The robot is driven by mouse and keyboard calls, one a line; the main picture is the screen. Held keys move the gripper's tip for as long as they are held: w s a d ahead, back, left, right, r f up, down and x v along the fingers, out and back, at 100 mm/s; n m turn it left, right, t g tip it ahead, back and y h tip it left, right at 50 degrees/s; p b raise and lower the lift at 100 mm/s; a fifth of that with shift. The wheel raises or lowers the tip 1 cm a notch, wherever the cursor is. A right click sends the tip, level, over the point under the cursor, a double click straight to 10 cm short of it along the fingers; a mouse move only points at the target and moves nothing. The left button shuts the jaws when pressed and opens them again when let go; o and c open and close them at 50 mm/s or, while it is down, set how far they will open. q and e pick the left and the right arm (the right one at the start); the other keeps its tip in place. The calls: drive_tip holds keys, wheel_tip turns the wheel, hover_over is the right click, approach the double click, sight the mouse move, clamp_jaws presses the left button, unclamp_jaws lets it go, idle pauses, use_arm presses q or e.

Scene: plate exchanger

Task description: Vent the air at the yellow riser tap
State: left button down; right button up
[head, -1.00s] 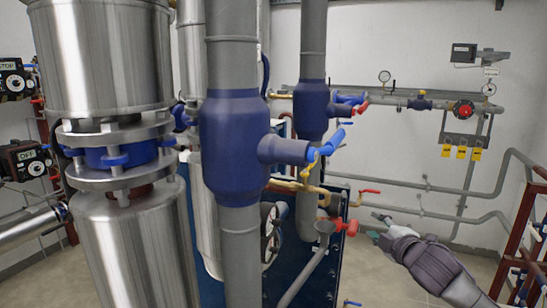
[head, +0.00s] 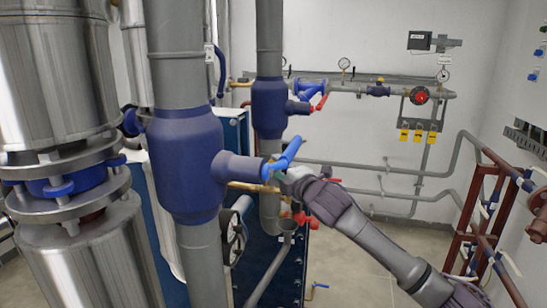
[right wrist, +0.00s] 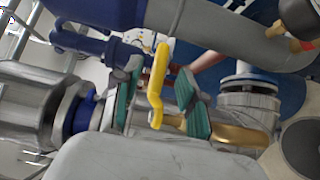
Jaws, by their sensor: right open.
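The yellow riser tap's lever (right wrist: 158,85) shows clearly in the right wrist view, as a bent yellow handle. My right gripper (right wrist: 160,98) is open there, with one green-padded finger on each side of the lever. Whether either pad touches it I cannot tell. In the head view, my right gripper (head: 282,176) is at the brass pipe (head: 246,187), just below the blue lever (head: 287,154). My left gripper is in neither view.
A thick grey riser with a blue valve body (head: 187,165) stands close left of the gripper. A red handle (head: 300,219) sits just below it. Red-brown racks (head: 470,225) stand at the right; the floor between is clear.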

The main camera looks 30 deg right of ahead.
drive_tip(key=shift+w+d+p, duration=0.1)
drive_tip(key=shift+w+p, duration=0.25)
drive_tip(key=shift+w, duration=1.2)
clamp_jaws()
